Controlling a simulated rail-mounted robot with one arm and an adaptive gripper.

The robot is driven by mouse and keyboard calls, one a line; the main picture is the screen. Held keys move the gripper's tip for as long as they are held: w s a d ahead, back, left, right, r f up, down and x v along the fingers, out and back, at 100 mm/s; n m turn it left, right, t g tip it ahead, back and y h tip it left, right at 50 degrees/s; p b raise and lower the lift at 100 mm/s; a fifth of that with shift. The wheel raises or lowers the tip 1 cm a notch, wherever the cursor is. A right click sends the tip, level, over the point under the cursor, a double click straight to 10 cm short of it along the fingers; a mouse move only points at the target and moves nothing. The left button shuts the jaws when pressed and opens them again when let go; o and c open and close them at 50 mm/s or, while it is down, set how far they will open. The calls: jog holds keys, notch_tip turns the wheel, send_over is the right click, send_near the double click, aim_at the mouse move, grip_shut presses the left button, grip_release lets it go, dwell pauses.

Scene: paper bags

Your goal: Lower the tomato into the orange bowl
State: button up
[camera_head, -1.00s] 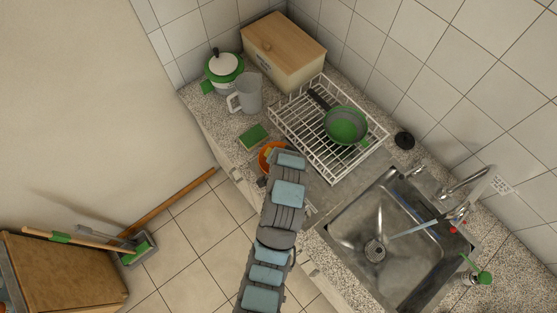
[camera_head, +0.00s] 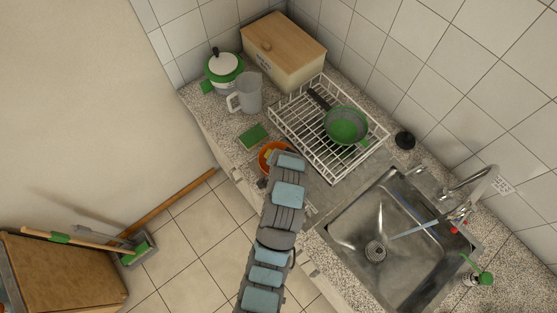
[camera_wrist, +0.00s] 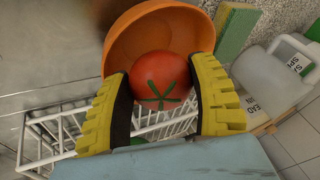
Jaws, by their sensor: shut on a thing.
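The red tomato (camera_wrist: 160,80) with a green star-shaped top sits between the two yellow-ridged fingers of my gripper (camera_wrist: 165,100) in the wrist view. My gripper is shut on it. The orange bowl (camera_wrist: 125,42) is right behind the tomato in that view, its rim curving around it; whether the tomato touches the bowl I cannot tell. In the head view the orange bowl (camera_head: 268,153) shows only in part on the counter, beside the dish rack. My arm hides the rest of it, and the tomato cannot be made out there.
The white wire dish rack (camera_head: 297,132) with a green pan (camera_head: 346,124) stands right of the bowl. A green sponge (camera_head: 252,137) and a grey jug (camera_head: 247,93) are behind it. The sink (camera_head: 345,243) lies to the right, the counter's front edge to the left.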

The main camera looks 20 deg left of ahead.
jog(key=shift+f, duration=0.1)
dwell(0.3)
jog(key=o, duration=1.3)
jog(key=shift+v, duration=3.75)
